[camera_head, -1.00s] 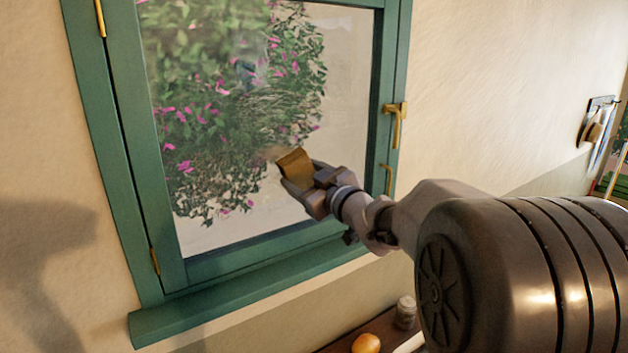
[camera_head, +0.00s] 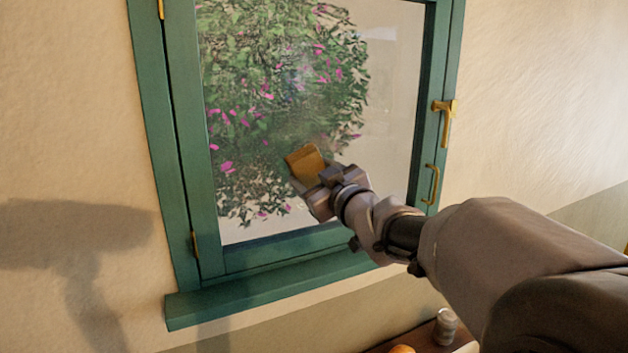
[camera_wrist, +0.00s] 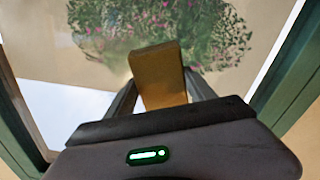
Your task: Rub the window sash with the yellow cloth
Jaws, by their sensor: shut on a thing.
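The window sash (camera_head: 207,150) is a green frame around a glass pane, with a flowering bush seen through it. The yellow cloth (camera_head: 305,163) looks like a folded, ochre-yellow pad. My gripper (camera_head: 313,183) is shut on it and holds it in front of the lower middle of the pane. In the wrist view the cloth (camera_wrist: 158,75) stands out between my two fingers, facing the glass. Green sash sides (camera_wrist: 290,75) show at both edges of that view. I cannot tell whether the cloth touches the glass.
Brass handles (camera_head: 445,120) are on the right of the frame. A green sill (camera_head: 270,295) juts out below. At the bottom right, a shelf or table carries a jar (camera_head: 445,326) and an orange thing (camera_head: 402,349). Bare wall (camera_head: 70,120) lies to the left.

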